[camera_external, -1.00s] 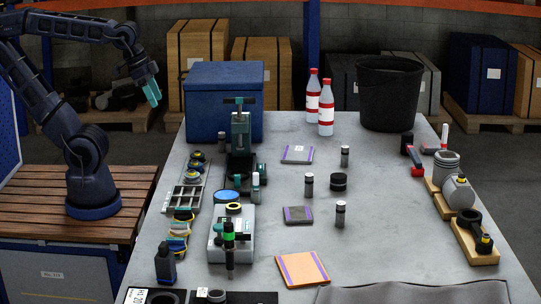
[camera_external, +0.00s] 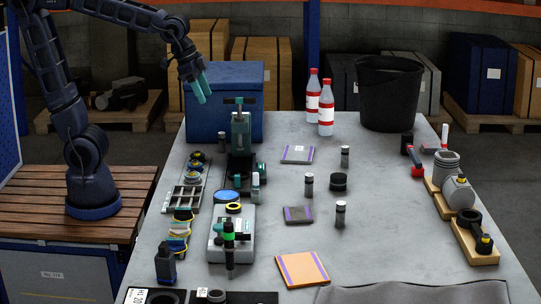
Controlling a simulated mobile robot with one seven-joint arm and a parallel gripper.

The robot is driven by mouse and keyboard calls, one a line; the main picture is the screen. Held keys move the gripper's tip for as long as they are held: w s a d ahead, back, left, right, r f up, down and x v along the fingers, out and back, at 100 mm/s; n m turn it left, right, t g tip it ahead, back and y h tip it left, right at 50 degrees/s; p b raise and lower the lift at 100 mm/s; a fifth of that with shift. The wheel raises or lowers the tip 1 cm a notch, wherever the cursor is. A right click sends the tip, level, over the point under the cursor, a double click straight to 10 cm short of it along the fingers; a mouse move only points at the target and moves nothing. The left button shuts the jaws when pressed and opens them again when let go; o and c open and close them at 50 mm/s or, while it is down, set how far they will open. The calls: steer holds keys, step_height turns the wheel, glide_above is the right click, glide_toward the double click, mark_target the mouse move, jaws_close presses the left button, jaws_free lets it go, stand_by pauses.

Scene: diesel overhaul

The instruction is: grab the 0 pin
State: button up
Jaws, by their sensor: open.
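Several short upright pins with dark bodies and pale bands stand on the grey table: one at the middle (camera_external: 309,185), one nearer the front (camera_external: 341,214), one farther back (camera_external: 345,156) and one by the blue box (camera_external: 222,141). Any markings are too small to read, so I cannot tell which is the 0 pin. My gripper (camera_external: 203,91), with teal fingers, is open and empty. It hangs high in front of the blue box, pointing down, well away from the pins at the middle of the table.
The blue box (camera_external: 206,118) stands at the back left, with a teal-topped fixture (camera_external: 241,131) before it. A parts tray (camera_external: 181,198) lies at the left. Red-and-white bottles (camera_external: 326,107) and a black bin (camera_external: 389,94) stand at the back. Piston parts (camera_external: 459,191) line the right edge.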

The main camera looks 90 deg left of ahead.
steer(key=w+d+f+m, duration=0.1)
steer(key=w+d+f, duration=0.15)
steer(key=w, duration=0.75)
steer(key=m+h, duration=0.2)
steer(key=m, duration=0.1)
glide_above(339, 203)
steer(key=s+a, duration=0.2)
step_height(339, 203, down, 20)
steer(key=shift+g, duration=0.3)
steer(key=x, duration=0.4)
steer(key=shift+d+f, duration=0.35)
steer(key=shift+d, duration=0.05)
steer(key=shift+x, duration=3.15)
jaws_close()
